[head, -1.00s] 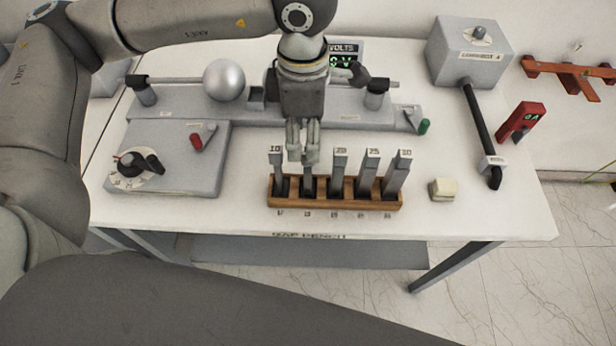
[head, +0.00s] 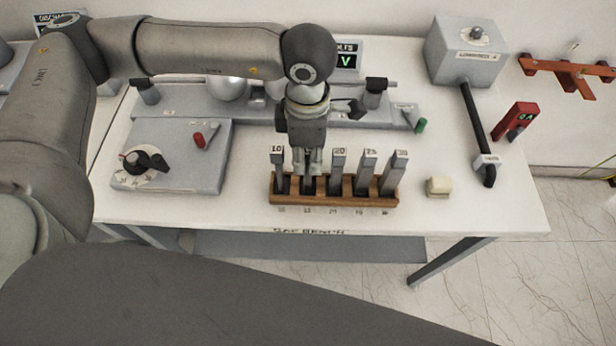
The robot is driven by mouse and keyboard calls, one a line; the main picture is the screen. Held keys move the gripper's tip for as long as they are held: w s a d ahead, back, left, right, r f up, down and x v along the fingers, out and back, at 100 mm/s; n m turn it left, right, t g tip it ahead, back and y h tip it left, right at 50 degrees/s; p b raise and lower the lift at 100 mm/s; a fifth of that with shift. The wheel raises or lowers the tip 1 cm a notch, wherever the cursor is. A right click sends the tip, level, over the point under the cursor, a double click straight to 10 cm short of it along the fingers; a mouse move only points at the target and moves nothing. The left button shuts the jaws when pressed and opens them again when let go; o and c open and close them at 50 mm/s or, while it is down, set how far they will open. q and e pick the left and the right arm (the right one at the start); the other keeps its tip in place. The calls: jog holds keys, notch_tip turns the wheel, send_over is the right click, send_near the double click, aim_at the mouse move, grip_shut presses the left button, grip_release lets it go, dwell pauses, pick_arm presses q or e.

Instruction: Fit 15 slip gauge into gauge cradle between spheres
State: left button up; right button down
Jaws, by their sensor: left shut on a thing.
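My left gripper (head: 308,170) points down over the second slot of the wooden rack (head: 335,200), shut on the 15 slip gauge (head: 308,187). The gauge stands upright in its slot and its upper part is hidden by the fingers. One silver sphere (head: 227,90) sits on the long grey bench fixture (head: 185,103) behind the rack, its top covered by my left arm. The gauge cradle and the area of the other sphere are mostly hidden behind the arm and gripper. My right gripper is not in view.
Gauges 10 (head: 277,157), 20 (head: 338,165), 25 (head: 367,166) and 30 (head: 397,168) stand close beside the held one. A grey panel with a dial (head: 145,165) lies left. A cream block (head: 438,187) lies right of the rack. The front table strip is clear.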

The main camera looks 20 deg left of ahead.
pick_arm(q)
grip_shut()
jog(key=shift+r, duration=0.15)
